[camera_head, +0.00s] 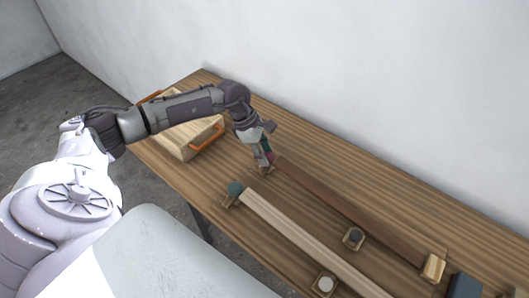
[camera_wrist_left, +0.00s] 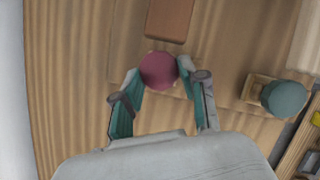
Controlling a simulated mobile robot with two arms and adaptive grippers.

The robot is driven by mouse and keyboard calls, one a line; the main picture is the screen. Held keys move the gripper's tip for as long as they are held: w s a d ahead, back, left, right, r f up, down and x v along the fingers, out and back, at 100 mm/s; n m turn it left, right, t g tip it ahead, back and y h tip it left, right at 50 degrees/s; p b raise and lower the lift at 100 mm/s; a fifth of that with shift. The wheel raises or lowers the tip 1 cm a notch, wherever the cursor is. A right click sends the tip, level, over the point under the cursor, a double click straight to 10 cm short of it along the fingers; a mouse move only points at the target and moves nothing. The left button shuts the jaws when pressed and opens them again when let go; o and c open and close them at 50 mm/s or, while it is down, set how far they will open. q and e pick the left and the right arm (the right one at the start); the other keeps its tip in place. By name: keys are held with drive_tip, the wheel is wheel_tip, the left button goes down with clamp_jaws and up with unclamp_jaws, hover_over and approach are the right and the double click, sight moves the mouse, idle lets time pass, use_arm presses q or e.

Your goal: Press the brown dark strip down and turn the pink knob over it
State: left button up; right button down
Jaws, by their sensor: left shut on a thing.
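The brown dark strip (camera_head: 345,208) lies along the wooden table, its near-left end by my left gripper; that end also shows at the top of the left wrist view (camera_wrist_left: 169,18). The pink knob (camera_wrist_left: 159,71) sits just off the end of the strip and shows only as a small patch in the head view (camera_head: 271,157). My left gripper (camera_wrist_left: 160,73) has its two fingers on either side of the knob, shut on it; it also shows in the head view (camera_head: 265,160). My right gripper is out of view.
A pale strip (camera_head: 310,240) lies parallel, with a teal knob (camera_head: 235,188) at its end. A dark knob (camera_head: 355,235), a white knob (camera_head: 325,284) and a wooden block (camera_head: 433,267) stand near the strips. A wooden box (camera_head: 184,138) with orange handles sits at the left, under my arm. A wall runs behind.

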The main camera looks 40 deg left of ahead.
use_arm(q)
drive_tip(key=o, duration=1.1)
drive_tip(key=shift+o, duration=0.2)
drive_tip(key=shift+r, duration=0.15)
drive_tip(key=v, duration=1.1)
drive_tip(key=shift+a+r, duration=0.3)
drive_tip(key=shift+r, duration=0.05)
drive_tip(key=shift+s, duration=0.1)
